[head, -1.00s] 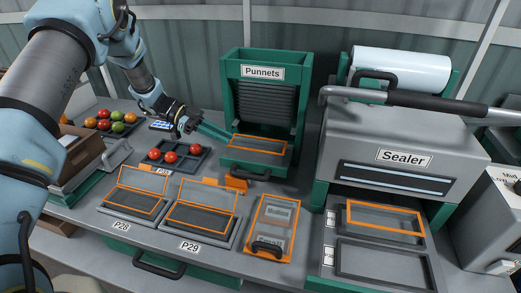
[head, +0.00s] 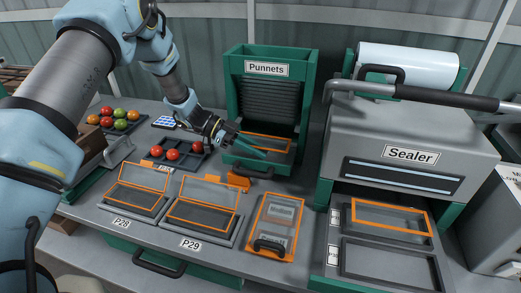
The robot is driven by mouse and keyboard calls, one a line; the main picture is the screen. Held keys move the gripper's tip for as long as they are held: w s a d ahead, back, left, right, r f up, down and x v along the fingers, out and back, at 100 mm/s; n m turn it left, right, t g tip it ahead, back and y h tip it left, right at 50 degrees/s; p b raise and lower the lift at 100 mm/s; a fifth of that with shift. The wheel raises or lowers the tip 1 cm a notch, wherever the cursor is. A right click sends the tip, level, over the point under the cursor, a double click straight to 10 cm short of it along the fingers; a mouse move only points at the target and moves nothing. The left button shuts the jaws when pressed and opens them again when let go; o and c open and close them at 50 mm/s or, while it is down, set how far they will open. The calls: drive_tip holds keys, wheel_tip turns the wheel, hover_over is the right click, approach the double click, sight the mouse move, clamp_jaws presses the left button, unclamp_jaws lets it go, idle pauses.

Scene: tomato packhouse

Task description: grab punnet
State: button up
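The dispenser labelled "Punnets" (head: 232,95) is a green frame with a dark stack inside. A grey punnet with an orange rim (head: 282,138) lies in its bottom tray. My gripper (head: 264,154) reaches in from the left, its green fingers at the punnet's left and front part. The fingers look apart, and I cannot tell whether they touch the rim. The gripper hides part of the punnet's left side.
A grey tray with red tomatoes (head: 202,154) lies left of the dispenser. Orange-rimmed open punnets stand in front at P28 (head: 137,198) and P29 (head: 183,219). The sealer (head: 440,180) stands close on the right. An orange-framed case (head: 265,219) lies in front.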

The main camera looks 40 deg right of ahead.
clamp_jaws()
idle(0.5)
